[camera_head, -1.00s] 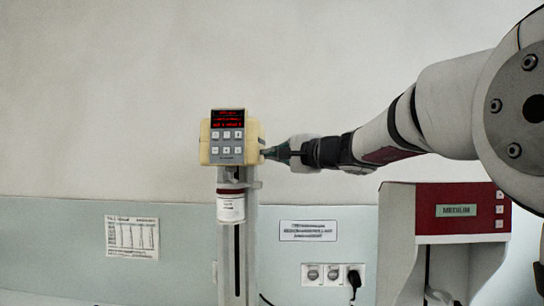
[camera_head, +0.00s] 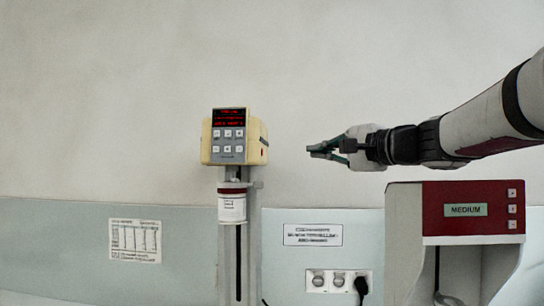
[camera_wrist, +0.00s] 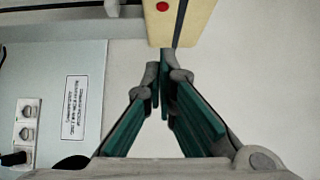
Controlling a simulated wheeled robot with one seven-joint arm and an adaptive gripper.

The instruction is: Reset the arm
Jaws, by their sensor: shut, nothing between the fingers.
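My gripper (camera_head: 312,150) is in the air to the right of the cream mill head (camera_head: 258,142), apart from it, with its fingers pointing left. In the wrist view the fingertips of my gripper (camera_wrist: 161,75) are together with nothing between them. The cream mill head carries a lit red display over a grey keypad and sits on a vertical post. In the wrist view the side of the cream mill head (camera_wrist: 181,22) shows at the top, with a red button (camera_wrist: 162,6) on it.
A white jar (camera_head: 232,207) is held under the mill head. A red and white machine labelled MEDIUM (camera_head: 435,210) stands below my arm at the right. A wall socket panel (camera_head: 336,281) and paper notices (camera_head: 312,235) are on the wall. Open space lies above.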

